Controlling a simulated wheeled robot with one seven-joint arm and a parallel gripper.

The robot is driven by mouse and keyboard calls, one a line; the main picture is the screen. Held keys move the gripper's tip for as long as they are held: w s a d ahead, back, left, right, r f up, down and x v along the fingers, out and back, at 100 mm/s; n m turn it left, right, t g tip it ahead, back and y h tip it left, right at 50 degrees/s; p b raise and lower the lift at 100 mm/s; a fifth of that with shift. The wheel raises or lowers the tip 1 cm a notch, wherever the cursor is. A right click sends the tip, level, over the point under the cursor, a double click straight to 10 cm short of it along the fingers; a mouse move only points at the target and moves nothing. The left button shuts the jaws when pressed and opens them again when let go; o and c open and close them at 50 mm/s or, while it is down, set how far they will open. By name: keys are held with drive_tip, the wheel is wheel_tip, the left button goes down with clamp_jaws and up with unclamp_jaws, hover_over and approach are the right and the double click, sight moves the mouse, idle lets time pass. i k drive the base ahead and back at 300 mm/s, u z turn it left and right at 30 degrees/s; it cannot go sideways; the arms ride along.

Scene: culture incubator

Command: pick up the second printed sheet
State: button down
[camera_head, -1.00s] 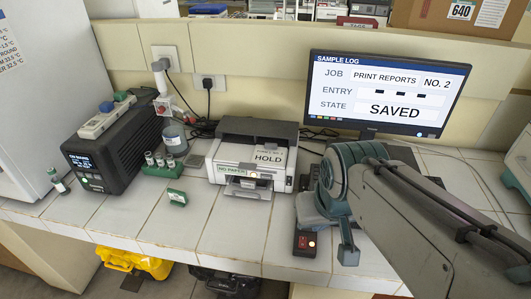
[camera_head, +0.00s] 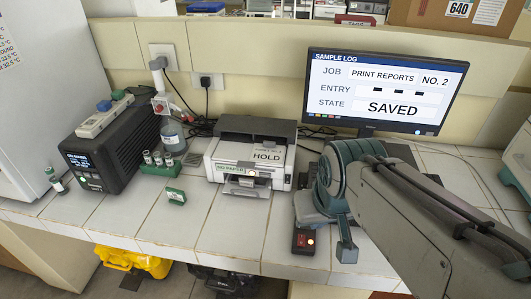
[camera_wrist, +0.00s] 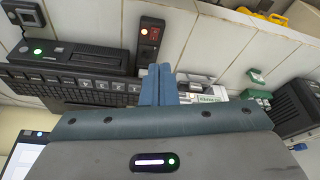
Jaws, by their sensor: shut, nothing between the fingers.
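The white and dark printer (camera_head: 250,158) stands mid-bench in the head view. No sheet that I can identify as the second printed one shows. My gripper (camera_head: 347,252) points down at the bench's front, right of the printer. In the wrist view my gripper (camera_wrist: 158,84) is shut and empty. The printer shows partly behind the fingers there.
A monitor (camera_head: 383,92) reads PRINT REPORTS NO. 2, SAVED. A black switch box with a red switch (camera_head: 303,242) is beside my gripper. A green vial rack (camera_head: 160,168) and black device (camera_head: 108,150) stand left. Bench tiles before the printer are clear.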

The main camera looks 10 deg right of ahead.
sight(268, 152)
drive_tip(key=k, duration=0.5)
drive_tip(key=u, duration=2.05)
drive_tip(key=i, duration=1.05)
drive_tip(key=z, duration=2.95)
drive_tip(key=i, duration=0.5)
drive_tip(key=z, duration=0.05)
